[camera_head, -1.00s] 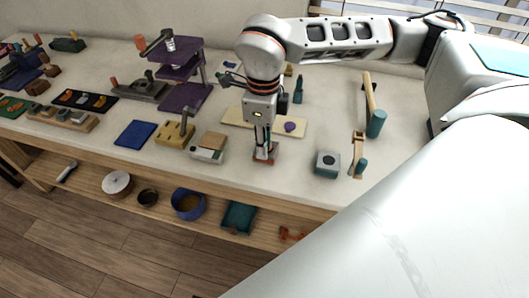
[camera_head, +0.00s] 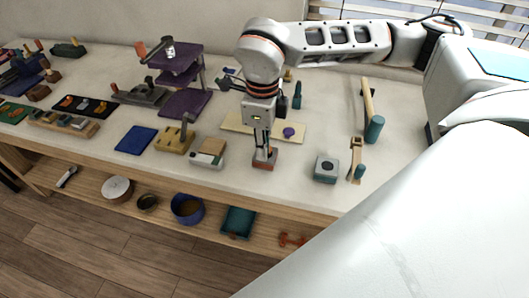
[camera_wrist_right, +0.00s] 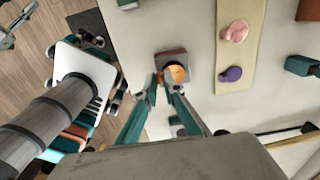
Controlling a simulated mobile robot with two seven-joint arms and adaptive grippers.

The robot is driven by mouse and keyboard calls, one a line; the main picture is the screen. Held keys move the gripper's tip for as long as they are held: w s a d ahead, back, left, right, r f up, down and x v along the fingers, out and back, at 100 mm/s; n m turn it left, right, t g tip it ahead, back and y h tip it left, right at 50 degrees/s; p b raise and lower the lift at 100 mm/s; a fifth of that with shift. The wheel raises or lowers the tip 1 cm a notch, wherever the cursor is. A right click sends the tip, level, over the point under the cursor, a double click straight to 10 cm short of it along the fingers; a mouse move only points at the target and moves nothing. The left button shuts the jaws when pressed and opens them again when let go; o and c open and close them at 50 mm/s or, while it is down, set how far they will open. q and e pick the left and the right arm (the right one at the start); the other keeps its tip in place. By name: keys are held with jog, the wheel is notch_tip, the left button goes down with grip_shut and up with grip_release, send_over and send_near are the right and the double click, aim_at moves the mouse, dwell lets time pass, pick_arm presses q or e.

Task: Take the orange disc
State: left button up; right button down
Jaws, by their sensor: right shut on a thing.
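The orange disc (camera_wrist_right: 178,74) shows in the right wrist view, lying in the round recess of a small reddish-brown block (camera_wrist_right: 171,63). In the head view the same block (camera_head: 264,164) sits near the front edge of the bench, and the disc is hidden by the fingers. My right gripper (camera_head: 265,155) points down over the block with its fingertips at the block's top. In the wrist view its tips (camera_wrist_right: 167,83) are close together at the disc's near side, shut on it. My left gripper is in neither view.
A grey-teal block (camera_head: 326,168) with a round hole stands to the right. A cream board (camera_head: 240,125) with a purple piece (camera_head: 288,132) lies behind. A light box (camera_head: 207,153) stands to the left. Some bare bench lies between the brown block and the grey-teal block.

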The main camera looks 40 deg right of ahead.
jog(key=shift+r+p, duration=1.2)
jog(key=shift+r, duration=0.85)
